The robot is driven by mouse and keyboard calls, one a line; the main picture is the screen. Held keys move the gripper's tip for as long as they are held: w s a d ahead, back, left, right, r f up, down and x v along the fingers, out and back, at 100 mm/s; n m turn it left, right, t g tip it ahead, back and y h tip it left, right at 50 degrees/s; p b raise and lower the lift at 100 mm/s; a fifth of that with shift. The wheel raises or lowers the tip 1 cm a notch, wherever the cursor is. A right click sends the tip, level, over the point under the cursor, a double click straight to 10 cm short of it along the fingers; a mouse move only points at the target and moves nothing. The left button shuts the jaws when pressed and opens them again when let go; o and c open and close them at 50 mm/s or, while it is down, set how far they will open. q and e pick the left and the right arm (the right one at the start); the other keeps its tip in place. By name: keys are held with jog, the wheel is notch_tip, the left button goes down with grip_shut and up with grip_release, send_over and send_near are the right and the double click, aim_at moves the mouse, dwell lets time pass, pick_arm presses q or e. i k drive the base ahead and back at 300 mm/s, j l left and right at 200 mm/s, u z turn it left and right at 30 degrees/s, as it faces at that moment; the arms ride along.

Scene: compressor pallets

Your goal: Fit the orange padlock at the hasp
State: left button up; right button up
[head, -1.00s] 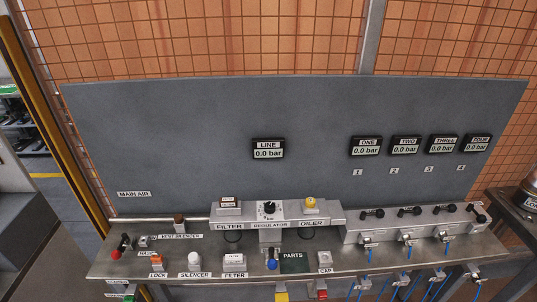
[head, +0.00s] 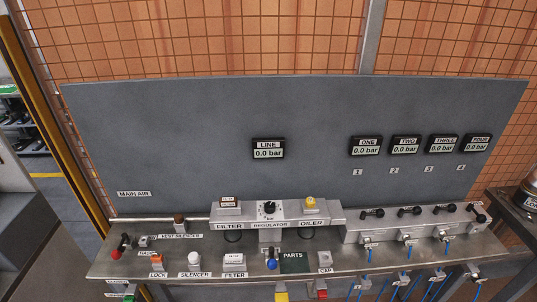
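The orange padlock (head: 157,261) stands upright on the bench behind a label reading LOCK, at the lower left. The hasp (head: 144,241) is a small grey piece just behind it, with a label reading HASP in front. A valve lever with a red end (head: 118,252) lies to the left of the hasp. The padlock is apart from the hasp. Neither of my grippers shows in the head view.
A white silencer (head: 194,259), a filter block (head: 234,260) and a blue-topped part (head: 271,261) stand right of the padlock. The regulator row (head: 269,212) stands behind them. A grey panel (head: 230,110) rises at the back. Several gauges read 0.0 bar.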

aim_at(156, 257)
jog(key=u, duration=1.25)
